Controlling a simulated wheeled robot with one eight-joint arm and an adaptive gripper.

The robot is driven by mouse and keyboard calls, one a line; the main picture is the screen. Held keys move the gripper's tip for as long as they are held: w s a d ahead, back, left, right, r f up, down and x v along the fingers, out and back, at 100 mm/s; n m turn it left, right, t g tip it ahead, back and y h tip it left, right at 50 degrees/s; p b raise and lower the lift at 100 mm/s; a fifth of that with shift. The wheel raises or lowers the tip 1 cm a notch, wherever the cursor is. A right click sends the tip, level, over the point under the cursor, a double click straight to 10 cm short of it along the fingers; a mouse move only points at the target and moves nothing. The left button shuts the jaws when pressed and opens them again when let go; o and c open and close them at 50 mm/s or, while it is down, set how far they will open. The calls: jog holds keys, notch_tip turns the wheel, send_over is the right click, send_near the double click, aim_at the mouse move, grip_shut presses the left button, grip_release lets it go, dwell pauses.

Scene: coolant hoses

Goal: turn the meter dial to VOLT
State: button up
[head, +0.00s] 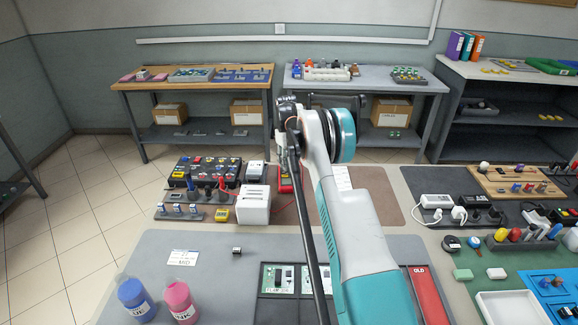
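A red device (285,181), which looks like the meter, stands on the table just left of my arm. My arm covers its right part. A thin red lead curves on the table near it. Its dial and markings cannot be read from here, so I cannot tell where the dial points. My arm rises through the middle of the view, and dark parts show at its far end above the red device. My gripper's fingertips cannot be made out behind the arm, and I cannot tell whether they touch the meter.
A white box (254,205) stands close left of the red device. A black rack (205,172) of coloured parts lies behind it. Blue (135,299) and pink (180,301) bottles stand front left. A white power strip (436,201) lies to the right. A brown mat (375,190) has bare room.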

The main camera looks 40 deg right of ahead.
jog(key=shift+f, duration=0.65)
jog(key=c, duration=0.8)
jog(key=m, duration=0.3)
jog(key=shift+m, duration=2.3)
